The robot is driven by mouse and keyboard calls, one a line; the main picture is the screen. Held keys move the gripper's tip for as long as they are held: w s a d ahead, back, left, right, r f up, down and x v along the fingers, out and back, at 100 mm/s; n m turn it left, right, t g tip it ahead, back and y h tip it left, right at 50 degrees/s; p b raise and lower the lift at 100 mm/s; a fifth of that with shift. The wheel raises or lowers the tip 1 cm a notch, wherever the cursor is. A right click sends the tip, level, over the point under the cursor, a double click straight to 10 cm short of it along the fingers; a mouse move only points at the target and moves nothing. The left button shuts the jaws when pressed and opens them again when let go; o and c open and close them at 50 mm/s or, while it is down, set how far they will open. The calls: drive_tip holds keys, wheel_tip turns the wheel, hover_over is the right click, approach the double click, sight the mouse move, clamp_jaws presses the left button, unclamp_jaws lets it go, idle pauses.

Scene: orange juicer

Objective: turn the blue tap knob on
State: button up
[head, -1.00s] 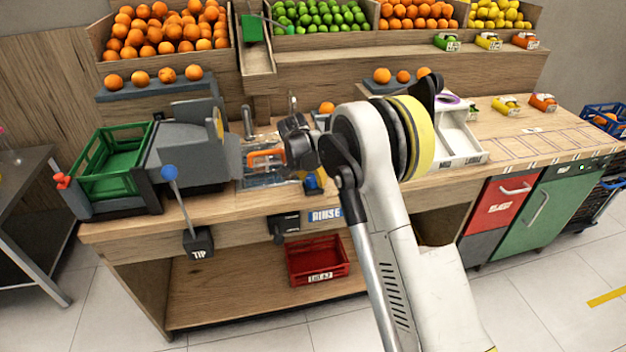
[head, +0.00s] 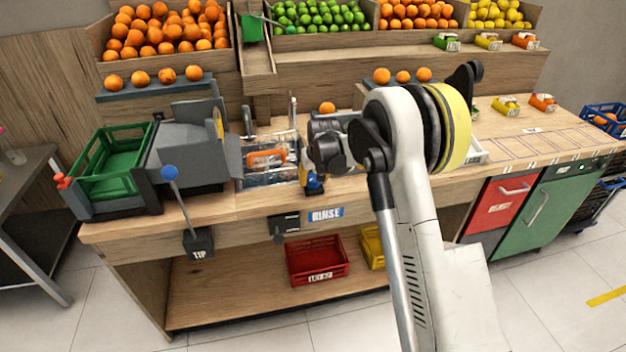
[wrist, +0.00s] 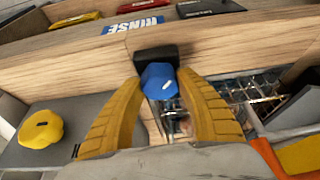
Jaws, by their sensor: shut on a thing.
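The blue tap knob (wrist: 158,80) is in the middle of the wrist view, in front of a black mount on the counter's wooden edge. My gripper (wrist: 158,76) has one yellow finger on each side of the knob and is shut on it. In the head view the blue knob (head: 315,191) shows small below my gripper (head: 311,180), at the counter's front edge, right of the sink. My wrist and arm cover much of that spot, and I cannot tell how far the knob is turned.
A wire-bottomed sink (head: 268,178) holds an orange-handled item (head: 267,158). A RINSE sign (head: 326,214) is on the counter front. A yellow knob (wrist: 40,128) is left in the wrist view. A blue-balled lever (head: 169,173) stands at the TIP box. A red crate (head: 318,262) sits below.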

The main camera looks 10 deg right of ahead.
drive_tip(key=n, duration=0.2)
drive_tip(key=n+y, duration=0.1)
drive_tip(key=n, duration=0.1)
drive_tip(key=shift+n+g+y, duration=0.3)
drive_tip(key=shift+f+n+g+y, duration=0.1)
drive_tip(key=shift+n+g+y, duration=0.4)
drive_tip(key=shift+n, duration=1.4)
drive_tip(key=o, duration=1.2)
drive_tip(key=shift+y, duration=0.3)
drive_tip(key=v, duration=1.2)
drive_tip(key=shift+a, duration=0.1)
drive_tip(key=shift+s, duration=0.1)
